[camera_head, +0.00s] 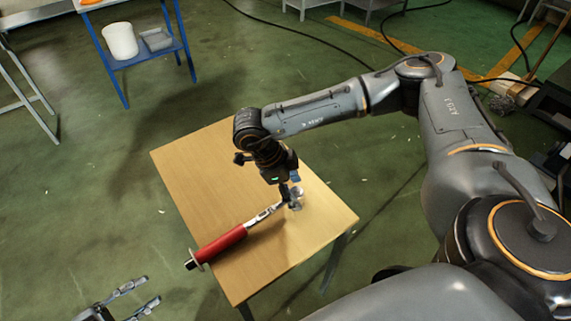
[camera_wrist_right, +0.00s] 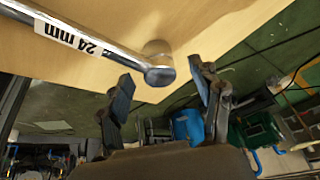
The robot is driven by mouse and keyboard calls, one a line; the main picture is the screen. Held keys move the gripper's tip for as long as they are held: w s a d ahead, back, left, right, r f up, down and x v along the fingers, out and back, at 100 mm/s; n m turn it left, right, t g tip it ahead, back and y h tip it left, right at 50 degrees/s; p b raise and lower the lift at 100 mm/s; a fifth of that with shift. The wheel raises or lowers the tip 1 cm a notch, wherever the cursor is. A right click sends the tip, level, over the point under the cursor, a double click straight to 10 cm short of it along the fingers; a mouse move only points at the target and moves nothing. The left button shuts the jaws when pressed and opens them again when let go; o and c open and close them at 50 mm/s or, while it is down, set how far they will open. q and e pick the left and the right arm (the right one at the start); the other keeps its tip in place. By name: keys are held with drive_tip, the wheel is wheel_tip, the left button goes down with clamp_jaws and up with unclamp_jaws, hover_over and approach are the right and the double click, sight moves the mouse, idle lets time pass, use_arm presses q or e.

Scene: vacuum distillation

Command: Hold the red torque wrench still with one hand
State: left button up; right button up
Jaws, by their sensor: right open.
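The red torque wrench (camera_head: 222,244) lies on the wooden table (camera_head: 185,160), its red handle sticking out over the near left edge. Its metal head end points toward the right. In the right wrist view the chrome shaft (camera_wrist_right: 98,47) carries a "24 mm" label, and its rounded end lies between the fingers. My right gripper (camera_head: 289,192) is above the metal end; it also shows in the right wrist view (camera_wrist_right: 163,72), with its fingers apart on either side of the end. I cannot tell if they touch it. My left gripper (camera_head: 151,290) is low at the left, open and empty, away from the wrench.
A blue shelf stand (camera_head: 119,96) with a white bucket (camera_head: 120,40) and a grey bin (camera_head: 157,40) stands at the back left. Black cables cross the green floor. The left part of the tabletop is clear.

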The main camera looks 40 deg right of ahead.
drive_tip(key=shift+x, duration=1.25)
clamp_jaws()
